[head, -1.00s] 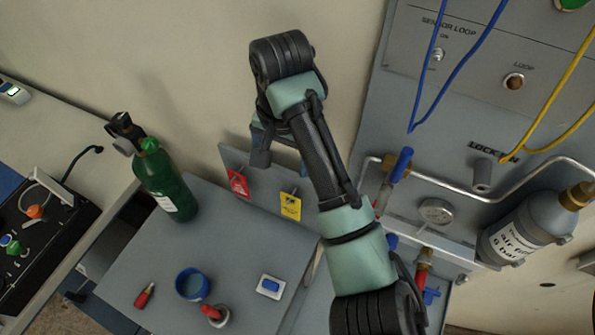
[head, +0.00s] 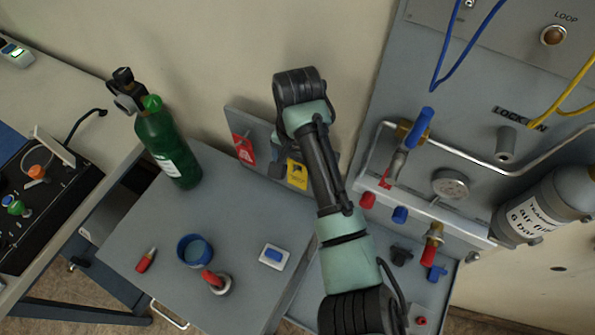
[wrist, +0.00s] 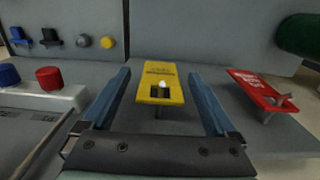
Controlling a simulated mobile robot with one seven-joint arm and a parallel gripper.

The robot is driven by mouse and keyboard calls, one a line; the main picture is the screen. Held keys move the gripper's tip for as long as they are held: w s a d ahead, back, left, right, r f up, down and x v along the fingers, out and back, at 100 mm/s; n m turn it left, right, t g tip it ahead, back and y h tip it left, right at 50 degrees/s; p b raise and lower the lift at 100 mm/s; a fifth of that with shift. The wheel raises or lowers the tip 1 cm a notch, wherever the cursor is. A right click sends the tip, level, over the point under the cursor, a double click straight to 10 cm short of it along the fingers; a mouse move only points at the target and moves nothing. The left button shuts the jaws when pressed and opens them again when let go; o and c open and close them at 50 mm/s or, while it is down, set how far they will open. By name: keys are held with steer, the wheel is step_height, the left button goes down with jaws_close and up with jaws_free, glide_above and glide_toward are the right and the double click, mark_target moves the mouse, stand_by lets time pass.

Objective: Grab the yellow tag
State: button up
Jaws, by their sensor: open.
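The yellow tag (wrist: 160,80) hangs on a small peg of a grey upright board. In the wrist view it lies between and beyond the two blue fingers of my gripper (wrist: 165,98), which are open and empty. I cannot tell exactly how far the fingertips are from it. In the head view the yellow tag (head: 297,174) is partly covered by my arm, and my gripper (head: 281,160) shows only in part beside it.
A red tag (head: 244,149) hangs left of the yellow one; it also shows at right in the wrist view (wrist: 262,90). A green cylinder (head: 166,147) stands further left. A blue ring (head: 194,250) and a red-handled tool (head: 146,260) lie on the grey top. Valves and pipes are at right.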

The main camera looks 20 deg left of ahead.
steer(key=shift+f, duration=0.65)
steer(key=c, duration=1.4)
steer(key=shift+r, duration=0.15)
